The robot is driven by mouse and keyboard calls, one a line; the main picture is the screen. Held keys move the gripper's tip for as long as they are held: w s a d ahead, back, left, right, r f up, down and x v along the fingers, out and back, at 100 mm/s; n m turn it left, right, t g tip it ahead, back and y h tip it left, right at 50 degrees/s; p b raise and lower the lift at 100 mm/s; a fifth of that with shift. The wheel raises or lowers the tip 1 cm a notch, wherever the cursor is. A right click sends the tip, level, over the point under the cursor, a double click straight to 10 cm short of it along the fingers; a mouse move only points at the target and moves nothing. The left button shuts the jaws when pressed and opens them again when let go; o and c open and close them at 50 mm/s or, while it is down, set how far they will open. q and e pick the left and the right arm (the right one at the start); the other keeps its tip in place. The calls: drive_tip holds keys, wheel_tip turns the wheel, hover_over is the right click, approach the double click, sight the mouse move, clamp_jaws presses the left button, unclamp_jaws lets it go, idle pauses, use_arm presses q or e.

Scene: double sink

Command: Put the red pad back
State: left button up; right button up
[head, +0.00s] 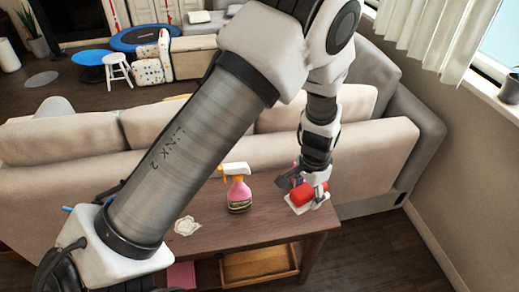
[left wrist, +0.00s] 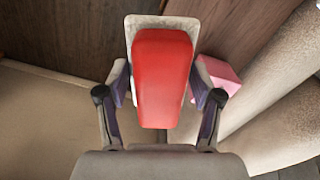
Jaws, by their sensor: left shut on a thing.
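The red pad (head: 303,193) is at the right end of the brown wooden table (head: 262,232), over a thin pale slab (head: 322,203). My left gripper (head: 309,183) reaches down from above and is shut on the pad. In the left wrist view the pad (left wrist: 162,75) lies lengthwise between the two fingers (left wrist: 160,92), one on each side. The pale slab (left wrist: 148,22) shows around its edges. I cannot tell whether the pad touches the slab. My right gripper is not in view.
A pink spray bottle (head: 238,188) stands left of the gripper on the table. A crumpled white cloth (head: 187,226) lies farther left. A beige sofa (head: 375,150) stands close behind the table. A pink block (left wrist: 222,76) shows beside the slab in the wrist view.

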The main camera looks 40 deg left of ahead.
use_arm(q)
wheel_tip(320, 180, down, 6)
drive_tip(key=m+b, duration=0.3)
drive_tip(key=m, duration=0.1)
drive_tip(key=m+b, duration=1.3)
drive_tip(key=m, duration=0.5)
hover_over(274, 206)
drive_tip(key=f, duration=1.2)
drive_tip(key=shift+d+f, duration=0.2)
drive_tip(key=shift+f, duration=0.15)
drive_tip(key=shift+w+a+f, duration=0.1)
drive_tip(key=shift+a+f, duration=0.05)
drive_tip(key=shift+a, duration=0.1)
wheel_tip(274, 206, down, 3)
drive_tip(key=shift+r+b, duration=0.15)
drive_tip(key=shift+b, duration=0.3)
drive_tip(key=shift+f, duration=0.3)
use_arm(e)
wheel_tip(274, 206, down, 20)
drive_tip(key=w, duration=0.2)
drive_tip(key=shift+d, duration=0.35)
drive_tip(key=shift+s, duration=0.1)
